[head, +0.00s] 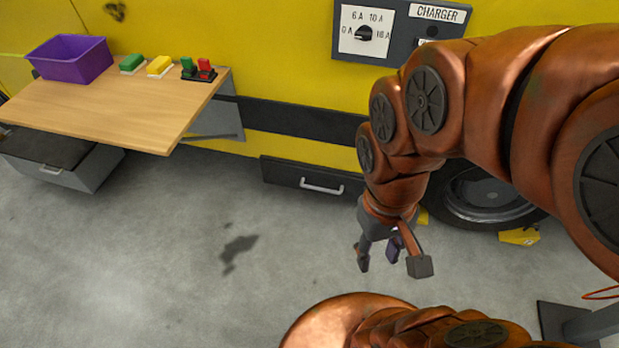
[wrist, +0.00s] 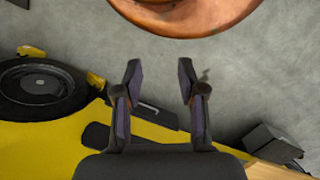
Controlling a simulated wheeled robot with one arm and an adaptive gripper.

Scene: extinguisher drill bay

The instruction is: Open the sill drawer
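The sill drawer (head: 285,174) is a dark front panel low on the side of a yellow vehicle, with a silver bar handle (head: 322,187). It looks shut, close to the vehicle's side. My arm hides its right end. My gripper (head: 391,262) hangs over the floor to the right of and nearer than the handle, fingers apart and empty. In the wrist view my gripper (wrist: 159,70) is open. Part of the sill drawer (wrist: 158,116) shows there between and beyond the fingers, partly hidden by them.
A wooden shelf (head: 110,110) at left carries a purple bin (head: 70,62) and several coloured blocks. A grey drawer unit (head: 90,172) stands below it. A charger panel (head: 400,30) is above; a wheel (head: 485,195) with yellow chocks is at right. The floor before the sill drawer is clear.

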